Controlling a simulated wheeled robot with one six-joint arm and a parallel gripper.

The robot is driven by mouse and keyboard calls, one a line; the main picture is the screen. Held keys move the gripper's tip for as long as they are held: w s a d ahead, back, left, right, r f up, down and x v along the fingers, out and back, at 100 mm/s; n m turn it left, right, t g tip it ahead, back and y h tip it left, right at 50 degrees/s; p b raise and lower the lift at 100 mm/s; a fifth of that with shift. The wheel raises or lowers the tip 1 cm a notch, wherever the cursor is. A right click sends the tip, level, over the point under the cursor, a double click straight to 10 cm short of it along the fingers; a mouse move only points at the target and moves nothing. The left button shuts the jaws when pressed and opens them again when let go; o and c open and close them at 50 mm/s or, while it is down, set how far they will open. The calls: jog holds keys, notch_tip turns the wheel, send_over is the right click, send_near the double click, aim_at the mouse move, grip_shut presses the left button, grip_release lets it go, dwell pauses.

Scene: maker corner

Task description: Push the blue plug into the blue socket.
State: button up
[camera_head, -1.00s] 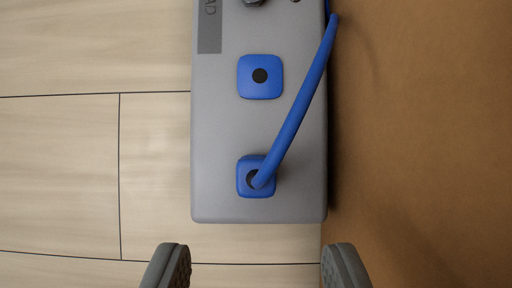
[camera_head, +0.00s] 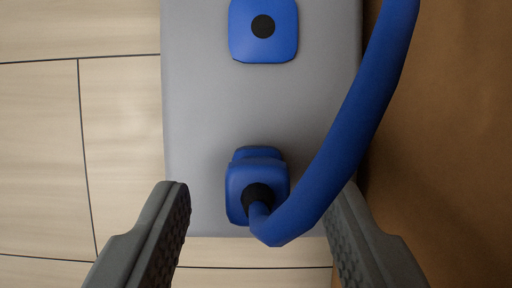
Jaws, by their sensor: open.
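The blue plug (camera_head: 238,190) stands on the near end of a grey box, with a thick blue cable (camera_head: 350,130) leaving its black-centred top and curving up to the right. A second blue block (camera_head: 257,153) shows just behind and under the plug; I cannot tell if it is the plug's base or a socket. A flat blue square (camera_head: 280,30) with a black round centre, looking like a socket, lies farther up the box. My gripper (camera_head: 262,200) is open, one finger on each side of the plug, with clear gaps. The cable crosses close to the right finger.
The grey box (camera_head: 200,100) has bare surface between the two blue pieces. Pale planked surface (camera_head: 110,130) lies to the left and below. A brown surface (camera_head: 450,140) fills the right side.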

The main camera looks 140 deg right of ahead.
aim_at(255, 211)
jog(key=x, duration=0.3)
jog(key=shift+w+f, duration=0.1)
jog(key=c, duration=1)
jog(key=shift+a+r, duration=0.2)
jog(key=shift+r, duration=0.5)
notch_tip(255, 211, up, 6)
jog(key=shift+f, duration=0.2)
jog(key=s+a, duration=0.4)
jog(key=a, duration=0.1)
jog(key=s+a, duration=0.4)
jog(key=a, duration=0.1)
jog(key=s+a, duration=0.3)
jog(key=a, duration=0.2)
jog(key=shift+s+a, duration=0.4)
